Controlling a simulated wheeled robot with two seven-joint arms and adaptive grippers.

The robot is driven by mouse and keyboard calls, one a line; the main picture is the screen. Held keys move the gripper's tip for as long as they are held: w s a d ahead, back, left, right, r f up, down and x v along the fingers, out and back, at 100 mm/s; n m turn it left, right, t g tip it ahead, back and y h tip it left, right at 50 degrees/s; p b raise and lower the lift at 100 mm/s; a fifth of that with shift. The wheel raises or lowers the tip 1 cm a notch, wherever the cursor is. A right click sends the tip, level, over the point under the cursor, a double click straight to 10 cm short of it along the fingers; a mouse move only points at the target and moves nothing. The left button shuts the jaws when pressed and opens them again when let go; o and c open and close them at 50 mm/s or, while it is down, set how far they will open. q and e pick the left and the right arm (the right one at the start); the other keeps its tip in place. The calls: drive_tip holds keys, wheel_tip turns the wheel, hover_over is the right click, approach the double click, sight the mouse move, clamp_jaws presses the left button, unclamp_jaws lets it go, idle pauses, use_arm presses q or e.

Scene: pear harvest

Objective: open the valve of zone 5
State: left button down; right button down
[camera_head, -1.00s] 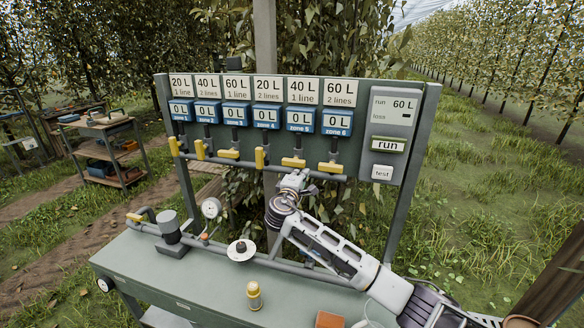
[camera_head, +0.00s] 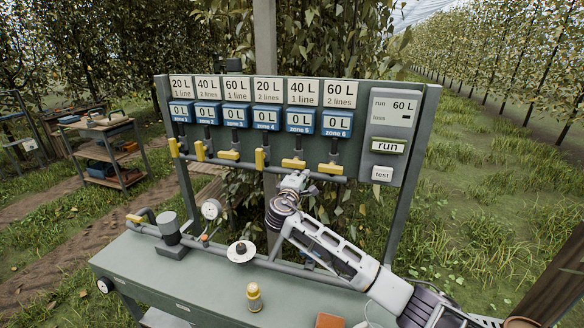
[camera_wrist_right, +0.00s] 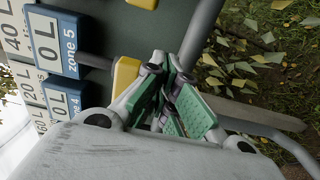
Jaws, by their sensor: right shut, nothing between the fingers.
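The zone 5 valve has a yellow handle (camera_head: 293,163) lying horizontal, along the pipe rail below the blue zone 5 label (camera_head: 300,121). Its display reads 0 L. My right gripper (camera_head: 297,181) is just below this handle, with its fingers shut and empty. In the right wrist view, the green-padded fingertips (camera_wrist_right: 170,92) are close together beside the yellow handle (camera_wrist_right: 126,74), whose lower part is hidden behind the gripper. Whether they touch it cannot be told. My left gripper is not in view.
Neighbouring valve handles stand close: zone 4 (camera_head: 260,159) vertical, zone 6 (camera_head: 331,168) horizontal.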

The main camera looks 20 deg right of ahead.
drive_tip(key=shift+r, duration=0.1)
idle(0.5)
drive_tip(key=shift+s+d+r+p, duration=0.25)
drive_tip(key=shift+d+r+p, duration=0.15)
drive_tip(key=shift+r+p, duration=0.2)
drive_tip(key=shift+s+d+r+p, duration=0.1)
drive_tip(key=shift+r+p, duration=0.2)
drive_tip(key=shift+r, duration=0.1)
drive_tip(key=shift+s+d+r+p, duration=0.1)
drive_tip(key=shift+r+p, duration=0.15)
drive_tip(key=shift+r, duration=0.1)
drive_tip(key=shift+w+r, duration=0.1)
